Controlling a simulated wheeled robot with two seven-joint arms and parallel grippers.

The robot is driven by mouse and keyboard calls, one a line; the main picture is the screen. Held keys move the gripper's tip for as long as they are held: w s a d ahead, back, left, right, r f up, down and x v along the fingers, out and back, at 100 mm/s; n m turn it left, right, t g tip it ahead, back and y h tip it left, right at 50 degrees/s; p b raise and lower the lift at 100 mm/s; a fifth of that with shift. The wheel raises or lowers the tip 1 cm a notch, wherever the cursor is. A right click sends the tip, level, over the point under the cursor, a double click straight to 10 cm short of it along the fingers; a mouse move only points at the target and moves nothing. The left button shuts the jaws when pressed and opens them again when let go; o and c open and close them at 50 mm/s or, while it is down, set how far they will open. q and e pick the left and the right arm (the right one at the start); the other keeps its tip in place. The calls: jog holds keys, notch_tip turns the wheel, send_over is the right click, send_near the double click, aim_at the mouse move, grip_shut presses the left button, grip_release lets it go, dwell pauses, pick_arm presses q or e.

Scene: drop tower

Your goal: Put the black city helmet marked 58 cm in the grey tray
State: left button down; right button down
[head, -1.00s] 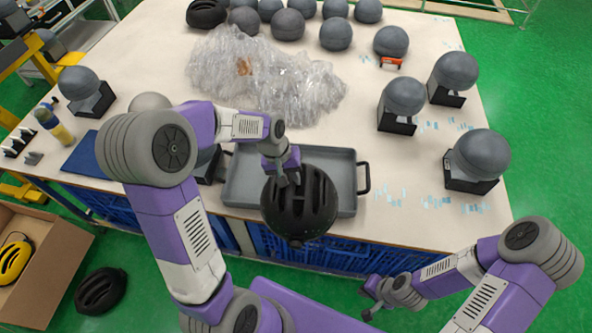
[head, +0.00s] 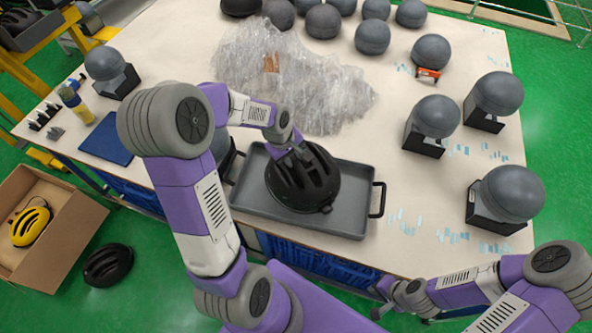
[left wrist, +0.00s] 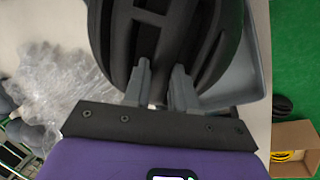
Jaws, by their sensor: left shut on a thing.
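A black vented helmet (head: 318,178) is at the grey tray (head: 345,218), inside its rim in the head view. I cannot tell whether it rests on the tray floor. My left gripper (head: 300,154) is shut on the helmet's upper shell. In the left wrist view both fingers (left wrist: 160,88) grip a rib of the helmet (left wrist: 165,35), with the tray's edge (left wrist: 258,60) beyond it. No size marking is readable. My right gripper (head: 382,300) is off the front table edge, away from the helmet; its fingers are too small to read.
Crumpled clear plastic (head: 290,80) lies behind the tray. Grey head forms on black stands, such as one (head: 505,195), stand at the right. A blue mat (head: 107,140) lies at the left. Another black helmet (head: 108,265) and a carton (head: 40,225) with a yellow helmet (head: 30,226) are on the floor.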

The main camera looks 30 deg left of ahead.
pick_arm(q)
notch_tip(320, 180, down, 5)
jog(key=shift+r+b, duration=0.1)
jog(key=shift+b, duration=0.25)
jog(key=c, duration=1.4)
grip_release()
jog(key=shift+f, duration=0.25)
jog(key=o, duration=0.5)
